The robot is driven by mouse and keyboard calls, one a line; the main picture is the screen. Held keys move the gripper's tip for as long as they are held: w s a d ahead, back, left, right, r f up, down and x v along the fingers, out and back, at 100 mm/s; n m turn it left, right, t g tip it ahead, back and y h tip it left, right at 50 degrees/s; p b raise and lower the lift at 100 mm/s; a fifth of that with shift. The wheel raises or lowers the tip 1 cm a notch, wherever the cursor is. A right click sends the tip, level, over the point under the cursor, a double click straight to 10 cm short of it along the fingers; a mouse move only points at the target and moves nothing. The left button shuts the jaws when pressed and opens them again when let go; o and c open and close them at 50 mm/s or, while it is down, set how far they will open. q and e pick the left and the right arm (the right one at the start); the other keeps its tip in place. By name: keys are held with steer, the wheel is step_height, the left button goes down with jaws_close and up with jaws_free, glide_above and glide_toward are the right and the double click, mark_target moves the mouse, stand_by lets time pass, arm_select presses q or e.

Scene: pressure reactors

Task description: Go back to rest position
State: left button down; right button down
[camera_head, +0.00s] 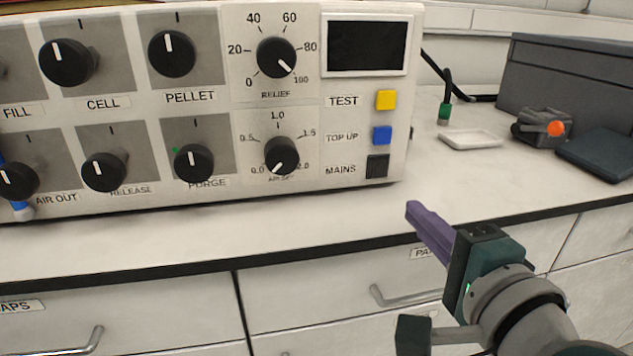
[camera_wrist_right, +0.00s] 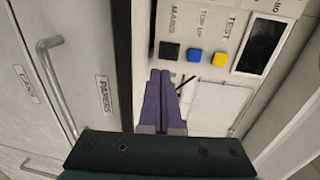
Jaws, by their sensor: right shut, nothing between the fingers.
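My right gripper (camera_head: 412,210) is in front of the bench edge, below and right of the control panel (camera_head: 215,205). Its purple fingers are together with nothing between them. In the right wrist view the closed fingers (camera_wrist_right: 160,100) point toward the bench, with the panel's buttons beyond them. They look apart from the panel. My left gripper is not in view.
The panel carries several black knobs, a yellow button (camera_head: 386,100), a blue button (camera_head: 382,135) and a dark screen (camera_head: 366,46). A white tray (camera_head: 470,139), a grey device with an orange knob (camera_head: 541,128) and a dark box (camera_head: 565,80) stand at right. Drawers with handles (camera_head: 405,297) lie below.

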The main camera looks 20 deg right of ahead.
steer(key=shift+s+a, duration=0.1)
steer(key=shift+s, duration=0.3)
steer(key=s+a+r+n+g+y+p, duration=0.45)
steer(key=a+r+n+y+p, duration=0.25)
steer(key=a+r+n+p, duration=0.4)
steer(key=s+d+r+n+g+h+p, duration=0.1)
steer(key=s+d+r+n+g+p, duration=0.1)
steer(key=s+r+n+g+p, duration=0.35)
steer(key=s+d+r+n+g+h+p, duration=0.2)
steer(key=s+n+g+p, duration=0.1)
steer(key=s+n+p, duration=0.4)
step_height(320, 180, up, 35)
steer(key=p, duration=3.5)
steer(key=shift+s+a+m+p, duration=0.25)
steer(key=shift+a+m+p, duration=0.05)
steer(key=shift+m, duration=0.15)
